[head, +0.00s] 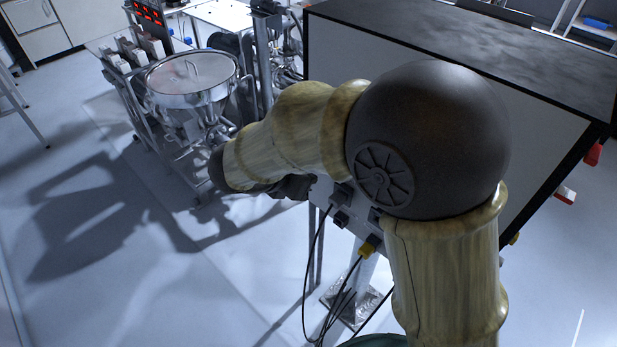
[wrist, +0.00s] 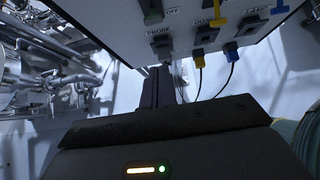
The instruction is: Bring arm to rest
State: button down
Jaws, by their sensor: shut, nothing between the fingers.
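My arm, with wood-patterned links and a dark elbow ball, reaches up from the bottom right and bends left in the head view. My gripper (wrist: 160,88) shows in the wrist view as dark fingers close together, shut and empty. Whether the fingers touch the panel I cannot tell.
A steel hopper with a clear lid (head: 190,78) stands on a frame at the upper left. A large cabinet with a dark top (head: 480,45) stands behind my arm. Black cables (head: 310,270) hang below the panel. The floor (head: 120,270) at lower left is clear.

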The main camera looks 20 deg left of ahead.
jog(key=s+d+f+m+g+y, duration=0.1)
jog(key=s+d+f+m+g, duration=0.1)
jog(key=d+m, duration=0.7)
jog(key=s+d+f+m+g+y, duration=0.1)
jog(key=s+d+f+m+y, duration=0.1)
jog(key=d+m, duration=0.8)
jog(key=s+d+f+m+g+y, duration=0.1)
jog(key=s+d+f+m+g, duration=0.1)
jog(key=d+m, duration=0.7)
jog(key=shift+s+d+f+m+g+y, duration=0.25)
jog(key=shift+s+m, duration=0.45)
jog(key=shift+m, duration=0.5)
